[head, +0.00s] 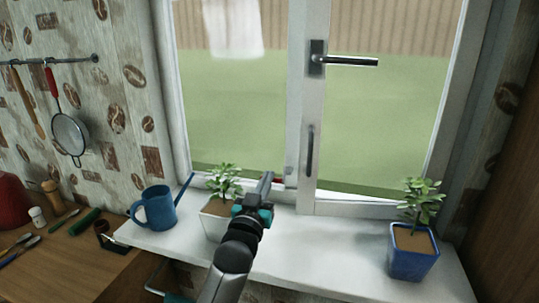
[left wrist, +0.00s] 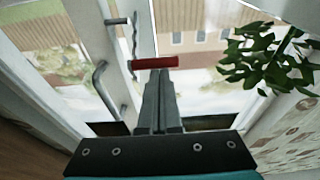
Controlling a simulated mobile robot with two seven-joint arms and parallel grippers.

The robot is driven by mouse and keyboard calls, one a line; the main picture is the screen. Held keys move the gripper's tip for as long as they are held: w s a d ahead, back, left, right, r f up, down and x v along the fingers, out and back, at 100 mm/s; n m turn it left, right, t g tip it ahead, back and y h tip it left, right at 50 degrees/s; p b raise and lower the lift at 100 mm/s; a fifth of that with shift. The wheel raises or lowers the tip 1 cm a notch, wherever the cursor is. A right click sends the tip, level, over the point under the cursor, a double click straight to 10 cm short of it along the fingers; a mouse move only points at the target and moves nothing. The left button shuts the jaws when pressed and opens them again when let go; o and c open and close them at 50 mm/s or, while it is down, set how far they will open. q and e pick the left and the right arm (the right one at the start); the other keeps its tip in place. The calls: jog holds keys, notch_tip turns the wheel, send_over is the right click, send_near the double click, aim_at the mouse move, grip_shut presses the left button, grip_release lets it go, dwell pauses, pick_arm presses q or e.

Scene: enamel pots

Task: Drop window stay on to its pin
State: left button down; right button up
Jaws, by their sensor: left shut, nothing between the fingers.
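My left gripper (head: 267,179) is over the window sill, near the foot of the window frame. Its fingers are shut with nothing between them. In the left wrist view the fingertips (left wrist: 160,76) are just below a short red piece (left wrist: 156,62); I cannot tell whether they touch it. The red piece also shows small in the head view (head: 278,181), beside the fingertips. A thin wavy metal bar (left wrist: 134,36) and a metal peg (left wrist: 117,20) are close by on the frame. I cannot tell surely which part is the stay and which its pin. My right gripper is not in view.
A plant in a white pot (head: 215,222) stands beneath and beside my left gripper. A blue watering can (head: 155,210) is to the left, a blue pot (head: 412,255) to the right. The right casement carries a black handle (head: 345,61). The sill (head: 310,250) between the pots is clear.

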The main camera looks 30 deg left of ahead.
pick_arm(q)
jog(key=shift+s+f, duration=0.15)
jog(key=shift+f, duration=0.9)
jog(key=shift+s+f, duration=0.1)
jog(key=shift+f, duration=0.95)
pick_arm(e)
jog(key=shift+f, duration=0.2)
